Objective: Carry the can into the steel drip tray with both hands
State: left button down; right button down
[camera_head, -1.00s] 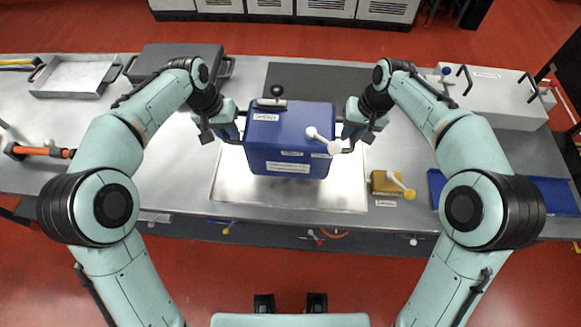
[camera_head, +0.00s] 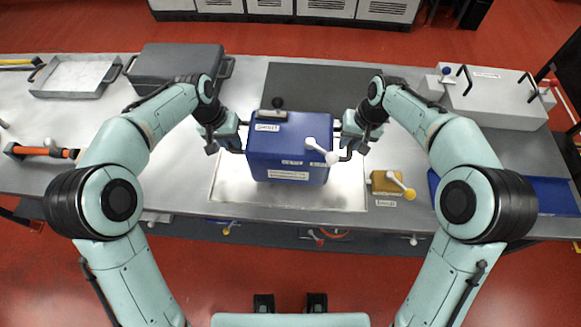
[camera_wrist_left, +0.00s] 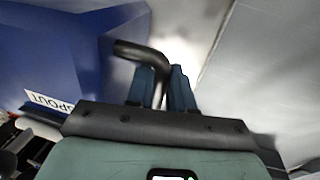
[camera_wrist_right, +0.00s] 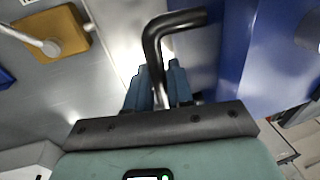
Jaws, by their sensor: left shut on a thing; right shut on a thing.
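The blue can (camera_head: 289,150) is a box-shaped container with white labels, a black knob and a white spout on top. It is upright over the bright steel drip tray (camera_head: 228,190) set in the bench; whether it touches the tray cannot be told. My left gripper (camera_head: 238,145) is shut on the can's left black handle, which shows between its fingers in the left wrist view (camera_wrist_left: 158,88). My right gripper (camera_head: 347,148) is shut on the right black handle, seen in the right wrist view (camera_wrist_right: 156,85). The tray's middle is hidden under the can.
A yellow block with a white lever (camera_head: 382,184) sits just right of the tray. A dark grey case (camera_head: 178,66) and a shallow metal tray (camera_head: 75,75) stand at the back left. A grey box (camera_head: 490,98) stands at the right. A dark mat (camera_head: 320,85) lies behind the can.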

pick_arm(q)
jog(key=shift+w+f, duration=0.15)
jog(key=shift+f, duration=0.25)
pick_arm(e)
jog(key=shift+w+a+f, duration=0.1)
jog(key=shift+w+f, duration=0.05)
jog(key=shift+f, duration=0.25)
pick_arm(q)
jog(key=c, duration=1)
grip_release()
jog(key=shift+f, duration=0.2)
pick_arm(e)
jog(key=c, duration=1)
grip_release()
jog(key=shift+s+f, duration=0.2)
pick_arm(q)
jog(key=shift+s, duration=0.25)
pick_arm(e)
jog(key=shift+r, duration=0.15)
pick_arm(q)
jog(key=v, duration=1.2)
pick_arm(e)
jog(key=v, duration=1.1)
jog(key=shift+s+d+r, duration=0.15)
jog(key=shift+d+r, duration=0.05)
jog(key=shift+r, duration=0.15)
jog(key=shift+f, duration=0.1)
